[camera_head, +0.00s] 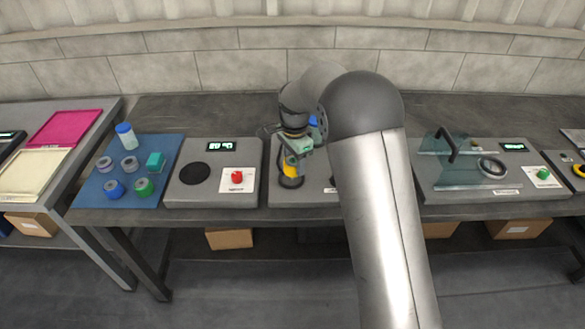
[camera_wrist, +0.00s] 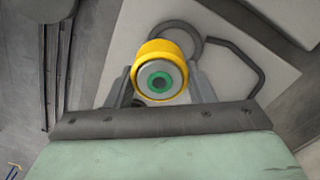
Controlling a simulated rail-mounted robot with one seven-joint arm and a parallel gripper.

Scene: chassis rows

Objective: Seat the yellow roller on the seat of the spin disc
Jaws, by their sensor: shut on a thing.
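A yellow roller (camera_wrist: 160,70) with a grey face and a green hub is held between the fingers of my gripper (camera_wrist: 160,92) in the wrist view. In the head view my gripper (camera_head: 291,170) points down with the yellow roller (camera_head: 290,166) at its tip. Below it is a dark ring (camera_head: 291,182) on a grey device. The ring shows in the wrist view as a grey ring (camera_wrist: 186,32) just beyond the roller, partly hidden by it. I cannot tell whether the roller touches it. My arm hides much of this device.
On the left, a blue mat (camera_head: 95,192) holds several small rollers, a teal block and a bottle. Beside it is a device with a black disc (camera_head: 194,173) and a red knob (camera_head: 237,176). On the right, a device has a clear guard (camera_head: 446,154) with a black handle. A bent dark bar (camera_wrist: 252,62) lies near the ring.

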